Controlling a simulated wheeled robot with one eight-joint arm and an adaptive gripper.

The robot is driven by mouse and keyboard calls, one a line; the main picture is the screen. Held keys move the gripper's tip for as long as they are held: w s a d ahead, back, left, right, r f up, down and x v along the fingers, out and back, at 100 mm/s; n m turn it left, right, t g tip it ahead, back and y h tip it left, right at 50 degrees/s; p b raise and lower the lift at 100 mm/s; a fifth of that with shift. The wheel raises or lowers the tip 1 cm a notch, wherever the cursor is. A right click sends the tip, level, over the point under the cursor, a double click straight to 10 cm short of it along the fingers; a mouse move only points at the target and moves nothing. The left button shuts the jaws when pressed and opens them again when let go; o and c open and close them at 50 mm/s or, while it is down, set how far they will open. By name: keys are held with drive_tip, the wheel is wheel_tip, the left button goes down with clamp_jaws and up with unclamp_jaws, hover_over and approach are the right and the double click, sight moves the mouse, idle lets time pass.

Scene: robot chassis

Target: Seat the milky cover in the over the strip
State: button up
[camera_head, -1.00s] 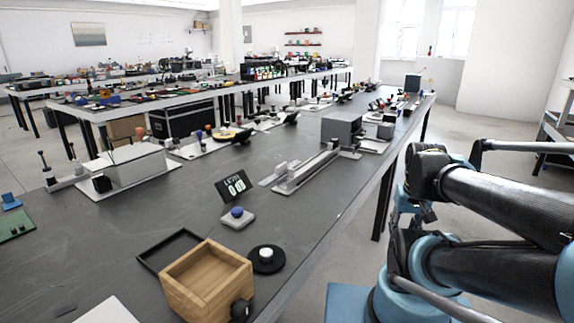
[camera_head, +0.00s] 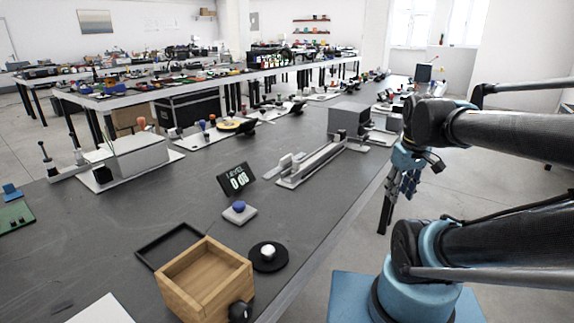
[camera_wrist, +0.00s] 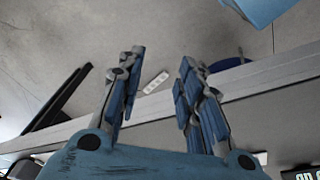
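A long grey channel-shaped fixture (camera_head: 312,163) lies on the table, with small pale blocks (camera_head: 286,163) near its left end. I cannot tell which part is the milky cover or the strip at this size. My gripper (camera_head: 406,186) hangs beside the table's right edge, to the right of the fixture and apart from it. The fixture is not recognisable in the wrist view.
A wooden box (camera_head: 205,283), a black tray (camera_head: 182,246), a round black base with white knob (camera_head: 267,255), a blue-button block (camera_head: 239,211) and a digital display (camera_head: 236,179) stand on the near table. A grey box (camera_head: 348,119) stands behind the fixture. The table edge (camera_wrist: 252,77) crosses the wrist view.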

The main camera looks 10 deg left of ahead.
drive_tip(key=w+a+r+n, duration=0.8)
wheel_tip(320, 180, up, 8)
drive_tip(key=n+g, duration=0.2)
drive_tip(key=n, duration=1.6)
hover_over(286, 161)
drive_tip(key=f, duration=1.1)
drive_tip(key=w+f, duration=0.1)
drive_tip(key=f, duration=0.4)
drive_tip(key=shift+f, duration=0.3)
drive_tip(key=shift+a, duration=0.1)
clamp_jaws()
